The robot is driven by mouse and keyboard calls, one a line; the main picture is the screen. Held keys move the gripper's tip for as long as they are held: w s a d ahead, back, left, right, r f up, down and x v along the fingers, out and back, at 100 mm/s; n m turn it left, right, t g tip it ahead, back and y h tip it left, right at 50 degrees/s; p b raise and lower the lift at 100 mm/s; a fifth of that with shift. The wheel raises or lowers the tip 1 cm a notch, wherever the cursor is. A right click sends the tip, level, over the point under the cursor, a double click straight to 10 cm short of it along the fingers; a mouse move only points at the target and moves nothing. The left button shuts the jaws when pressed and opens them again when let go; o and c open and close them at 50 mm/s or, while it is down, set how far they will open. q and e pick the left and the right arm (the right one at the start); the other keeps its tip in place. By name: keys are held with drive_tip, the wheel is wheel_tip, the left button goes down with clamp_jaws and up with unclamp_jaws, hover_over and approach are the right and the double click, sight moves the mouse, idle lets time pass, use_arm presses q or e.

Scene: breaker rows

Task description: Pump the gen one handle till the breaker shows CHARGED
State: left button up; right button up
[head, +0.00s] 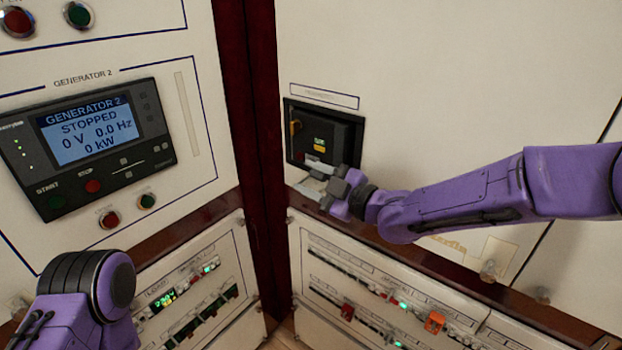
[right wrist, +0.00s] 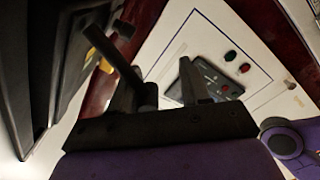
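The breaker (head: 338,132) is a dark unit set in the white cabinet front in the head view. It has an orange-yellow part (head: 296,127) on its left side, a small green-lit window (head: 319,141) and a yellow label (head: 319,149). The window's text is too small to read. My right gripper (head: 318,178) is at the breaker's lower edge; contact cannot be told. In the right wrist view its fingers (right wrist: 168,88) stand apart with clear space between. A dark slanted bar (right wrist: 113,50) shows by the left finger, near the yellow part (right wrist: 92,53). My left gripper is out of view.
The Generator 2 panel (head: 86,137) at left reads STOPPED, 0 V, 0.0 Hz, 0 kW. A dark red post (head: 256,120) divides the cabinets. Lower panels with small switches (head: 190,300) and an orange switch (head: 434,322) lie below the ledge.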

drive_tip(key=b+v, duration=0.1)
drive_tip(key=v, duration=0.9)
drive_tip(key=shift+s+b, duration=0.15)
drive_tip(key=shift+b, duration=0.25)
drive_tip(key=shift+d, duration=0.1)
